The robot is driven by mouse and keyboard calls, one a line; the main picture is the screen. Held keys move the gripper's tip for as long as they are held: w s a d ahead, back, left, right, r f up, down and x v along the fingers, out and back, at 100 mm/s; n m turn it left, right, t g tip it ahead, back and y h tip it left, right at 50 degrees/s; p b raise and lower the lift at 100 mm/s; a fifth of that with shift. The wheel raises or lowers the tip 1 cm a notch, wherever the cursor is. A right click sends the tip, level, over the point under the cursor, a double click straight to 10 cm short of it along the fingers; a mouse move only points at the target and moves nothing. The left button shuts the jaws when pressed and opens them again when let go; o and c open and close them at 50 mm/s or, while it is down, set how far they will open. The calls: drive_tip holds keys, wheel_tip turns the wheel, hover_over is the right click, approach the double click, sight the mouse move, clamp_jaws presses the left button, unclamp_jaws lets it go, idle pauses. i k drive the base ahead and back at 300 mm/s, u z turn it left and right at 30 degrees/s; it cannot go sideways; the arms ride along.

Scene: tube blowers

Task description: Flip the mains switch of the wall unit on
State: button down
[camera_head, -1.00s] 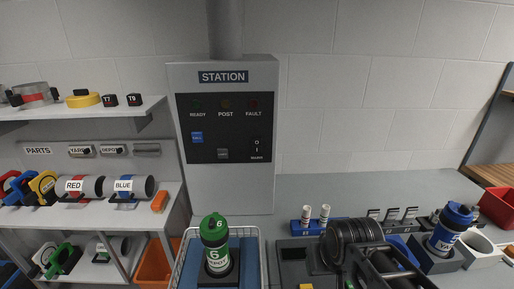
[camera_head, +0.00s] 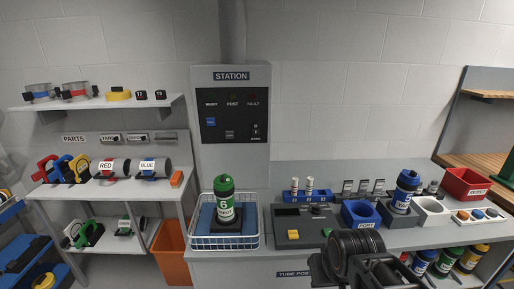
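The wall unit (camera_head: 231,160) is a grey cabinet marked STATION, mounted above the counter. Its black panel carries the labels READY, POST and FAULT, a blue button (camera_head: 211,122) and a grey button (camera_head: 230,134). The small mains switch (camera_head: 256,130) sits at the panel's lower right; which way it is set is too small to tell. The indicator lamps look dark. My arm shows at the bottom right, in front of the counter and well below and right of the switch. My gripper's fingertips are not visible.
A wire basket (camera_head: 201,239) holding a green canister (camera_head: 224,195) stands below the wall unit. A grey console with a yellow button (camera_head: 293,234), a blue cup (camera_head: 361,213) and a blue canister (camera_head: 404,190) line the counter. Parts shelves stand left; a red bin (camera_head: 468,184) is right.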

sight(255, 126)
drive_tip(key=u, duration=0.05)
drive_tip(key=k, duration=0.15)
drive_tip(key=u, duration=2.25)
drive_tip(key=i, duration=1.4)
drive_tip(key=z, duration=2.15)
drive_tip(key=i, duration=0.5)
drive_tip(key=z, duration=0.05)
